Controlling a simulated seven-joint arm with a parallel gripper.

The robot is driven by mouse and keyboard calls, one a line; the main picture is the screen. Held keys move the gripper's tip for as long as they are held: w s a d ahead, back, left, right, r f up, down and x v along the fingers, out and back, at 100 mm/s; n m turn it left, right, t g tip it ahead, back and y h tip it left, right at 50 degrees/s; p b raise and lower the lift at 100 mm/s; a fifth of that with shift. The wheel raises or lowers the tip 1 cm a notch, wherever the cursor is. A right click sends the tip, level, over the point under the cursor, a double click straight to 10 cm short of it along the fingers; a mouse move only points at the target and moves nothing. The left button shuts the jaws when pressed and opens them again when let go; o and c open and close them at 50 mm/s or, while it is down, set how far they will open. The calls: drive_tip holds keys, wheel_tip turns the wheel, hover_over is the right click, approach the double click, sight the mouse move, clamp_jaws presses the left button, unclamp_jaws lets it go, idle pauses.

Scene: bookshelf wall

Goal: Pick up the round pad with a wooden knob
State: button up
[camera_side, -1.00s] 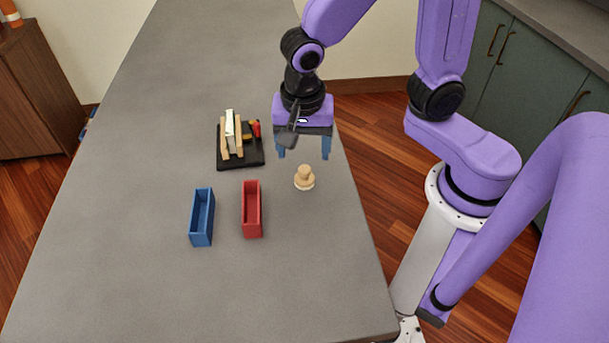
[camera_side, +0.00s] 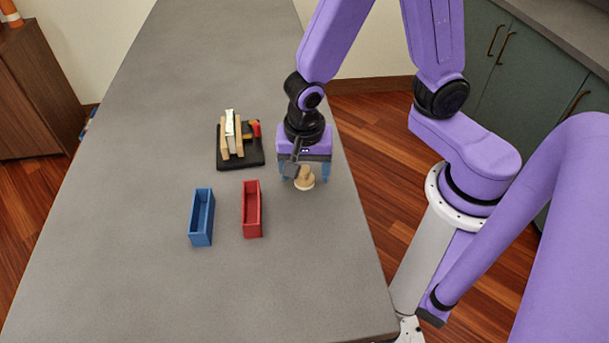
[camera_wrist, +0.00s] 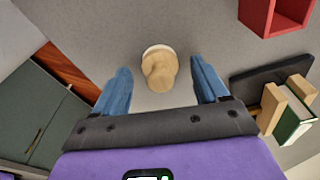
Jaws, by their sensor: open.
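The round pad with a wooden knob (camera_side: 305,181) stands upright on the grey table, near its right edge in the side view. Its pale base and tan knob also show in the wrist view (camera_wrist: 159,70), centred just ahead of the fingertips. My gripper (camera_side: 304,178) is low over the table at the pad, open, with its blue fingers spread to either side. In the wrist view my gripper (camera_wrist: 160,78) has one finger left and one right of the knob, with a gap on both sides. The side view partly hides the knob's top behind my gripper.
A red open box (camera_side: 252,228) and a blue open box (camera_side: 201,232) stand left of the pad. A black stand (camera_side: 226,163) holding books and wooden blocks is behind them. The table's right edge is close to the pad; the front is clear.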

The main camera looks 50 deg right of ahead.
sight(305, 167)
drive_tip(key=c, duration=1.1)
drive_tip(key=shift+c, duration=0.2)
drive_tip(key=shift+r, duration=0.15)
drive_tip(key=shift+r, duration=0.55)
wheel_tip(305, 167, up, 2)
drive_tip(key=shift+r, duration=0.1)
drive_tip(key=s+d+r, duration=0.2)
drive_tip(key=s+r, duration=0.2)
drive_tip(key=s, duration=0.2)
drive_tip(key=s+d+r, duration=0.3)
drive_tip(key=s+r, duration=0.2)
drive_tip(key=s, duration=0.1)
drive_tip(key=shift+s+d+r, duration=0.2)
drive_tip(key=shift+s+d, duration=0.1)
drive_tip(key=shift+s, duration=0.1)
